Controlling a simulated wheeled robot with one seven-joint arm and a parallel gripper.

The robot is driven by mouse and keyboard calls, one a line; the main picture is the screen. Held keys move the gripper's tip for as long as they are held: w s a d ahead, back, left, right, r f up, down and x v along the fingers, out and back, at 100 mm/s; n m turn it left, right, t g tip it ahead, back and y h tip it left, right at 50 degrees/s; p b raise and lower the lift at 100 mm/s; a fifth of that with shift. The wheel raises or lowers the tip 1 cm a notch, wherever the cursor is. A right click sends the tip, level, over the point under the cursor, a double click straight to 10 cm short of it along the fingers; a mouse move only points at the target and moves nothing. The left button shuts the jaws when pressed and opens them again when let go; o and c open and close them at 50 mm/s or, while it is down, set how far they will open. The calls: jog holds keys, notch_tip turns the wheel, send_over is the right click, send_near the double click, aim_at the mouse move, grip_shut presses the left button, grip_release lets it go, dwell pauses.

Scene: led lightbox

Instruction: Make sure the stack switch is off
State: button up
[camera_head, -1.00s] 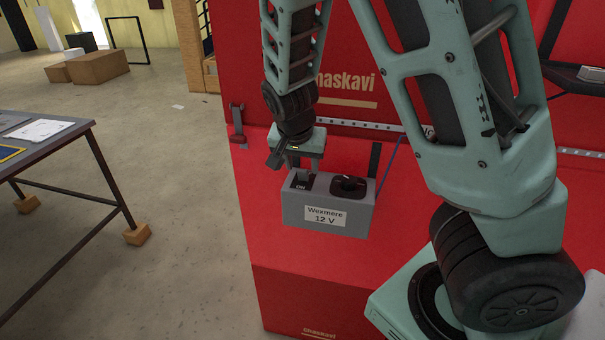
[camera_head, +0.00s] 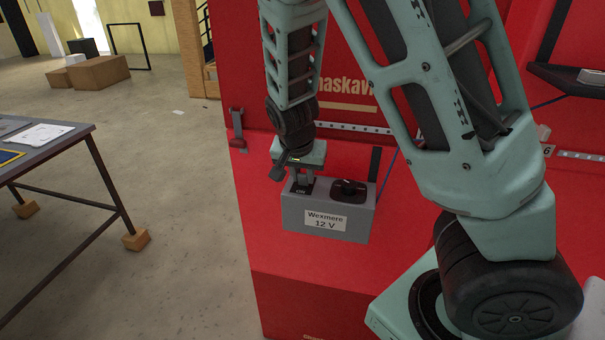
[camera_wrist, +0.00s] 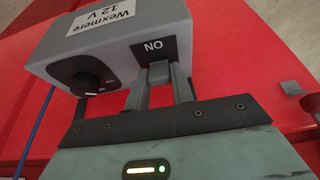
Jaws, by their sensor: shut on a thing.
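A grey box (camera_head: 290,216) labelled "Wexmere 12 V" sits on the red ledge. It also shows in the wrist view (camera_wrist: 165,20), with its label upside down. A black plate (camera_wrist: 184,52) marked "ON" lies on its top at the left, with a dark round knob (camera_head: 348,188) to the right. My gripper (camera_head: 304,184) points down at the plate. In the wrist view its fingers (camera_wrist: 163,74) reach the plate and are shut on the switch there. The switch is mostly hidden between the fingers, so its position is unclear.
The red cabinet's wall (camera_head: 350,140) stands close behind the box. A thin black upright piece (camera_head: 375,163) stands at the box's back right. A grey table (camera_head: 75,140) is at the left, apart from the cabinet, with bare floor between.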

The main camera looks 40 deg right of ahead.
jog(key=shift+d+f, duration=0.1)
jog(key=shift+w+d+g+y+b, duration=0.15)
jog(key=shift+d+g+y+b, duration=0.05)
jog(key=shift+g+y+b, duration=0.25)
jog(key=shift+w+d+g+y+b, duration=0.1)
jog(key=shift+g+y+b, duration=0.35)
jog(key=shift+g+y, duration=0.15)
jog(key=o, duration=1)
jog(key=shift+r, duration=0.2)
jog(key=r, duration=0.5)
jog(key=s+a+r, duration=0.1)
jog(key=r, duration=1.1)
jog(key=shift+s+a+r+b, duration=0.1)
jog(key=shift+s+a+b, duration=0.05)
jog(key=shift+a+b, duration=0.25)
